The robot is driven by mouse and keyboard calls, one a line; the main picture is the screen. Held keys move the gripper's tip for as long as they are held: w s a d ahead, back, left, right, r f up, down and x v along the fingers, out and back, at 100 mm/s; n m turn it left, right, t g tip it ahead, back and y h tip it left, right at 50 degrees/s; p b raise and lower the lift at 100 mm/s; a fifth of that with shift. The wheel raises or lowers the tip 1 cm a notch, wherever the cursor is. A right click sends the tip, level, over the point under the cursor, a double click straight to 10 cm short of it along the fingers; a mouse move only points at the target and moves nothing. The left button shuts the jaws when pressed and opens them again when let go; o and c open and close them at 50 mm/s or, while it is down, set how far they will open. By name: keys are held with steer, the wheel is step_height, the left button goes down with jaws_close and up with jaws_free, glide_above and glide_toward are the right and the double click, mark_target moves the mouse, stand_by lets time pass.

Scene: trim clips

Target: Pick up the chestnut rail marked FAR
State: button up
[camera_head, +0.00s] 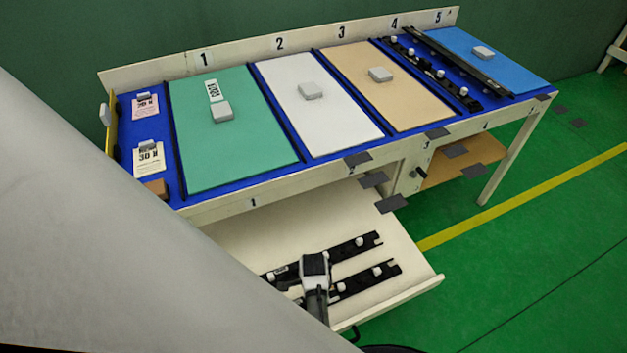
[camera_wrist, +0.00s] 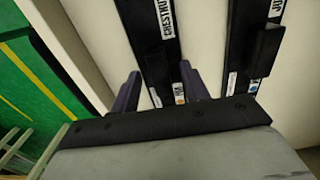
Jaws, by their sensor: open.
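Two black rails lie side by side in the open drawer (camera_head: 420,290). In the wrist view the left rail (camera_wrist: 158,65) has a white label starting "CHESTNU" and a small tag with an orange dot near its lower end; I cannot read FAR on it. The right rail (camera_wrist: 245,45) has a label starting "JO", a raised black block and a tag with a blue dot. My gripper (camera_wrist: 160,85) is open, one purple finger on each side of the chestnut rail's end; contact is not visible. In the head view my gripper (camera_head: 315,268) hides part of the rails.
The blue-topped bench (camera_head: 240,180) behind carries green, white, tan and blue panels, with more black rails (camera_head: 440,70) near panel 5. The drawer's front and right edges border the green floor, which is clear to the right.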

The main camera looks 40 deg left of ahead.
jaws_close()
steer(key=shift+r, duration=0.15)
step_height(320, 180, up, 20)
steer(key=p, duration=0.4)
